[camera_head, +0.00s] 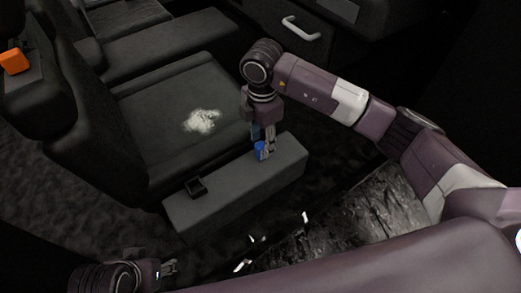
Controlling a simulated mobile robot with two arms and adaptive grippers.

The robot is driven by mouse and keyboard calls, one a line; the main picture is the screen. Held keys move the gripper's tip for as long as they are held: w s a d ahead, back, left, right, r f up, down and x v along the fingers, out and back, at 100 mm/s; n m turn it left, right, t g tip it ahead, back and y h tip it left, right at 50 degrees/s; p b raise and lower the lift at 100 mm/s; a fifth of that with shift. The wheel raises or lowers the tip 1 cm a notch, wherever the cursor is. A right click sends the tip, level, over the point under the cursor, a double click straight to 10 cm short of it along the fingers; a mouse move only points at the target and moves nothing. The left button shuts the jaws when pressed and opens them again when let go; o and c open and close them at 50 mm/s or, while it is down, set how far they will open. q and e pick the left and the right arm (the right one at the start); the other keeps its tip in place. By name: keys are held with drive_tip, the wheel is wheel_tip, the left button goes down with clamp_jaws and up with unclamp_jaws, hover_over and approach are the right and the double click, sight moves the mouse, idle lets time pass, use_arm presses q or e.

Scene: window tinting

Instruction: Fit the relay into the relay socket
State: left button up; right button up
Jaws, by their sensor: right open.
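A small blue block, which I take to be the relay (260,152), is at the top right part of a long dark grey box (225,195) beside the seat. My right gripper (266,153) points down at the blue block with its jaws open, and a finger overlaps it in the view. I cannot tell whether they touch. A small black open-topped holder, likely the relay socket (196,187), sits on the left part of the box and looks empty. My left gripper (170,268) is low at the bottom left, away from both; its jaw opening is unclear.
A dark seat (165,105) with a pale white patch (202,121) lies behind the box. An orange block (14,61) is at the far left. Small white scraps (243,265) lie on the floor in front. The box top between socket and blue block is clear.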

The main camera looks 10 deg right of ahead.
sight(261, 145)
wheel_tip(261, 145, down, 4)
drive_tip(key=shift+a+f+b, duration=0.1)
drive_tip(key=shift+b, duration=0.25)
drive_tip(key=shift+c, duration=0.5)
clamp_jaws()
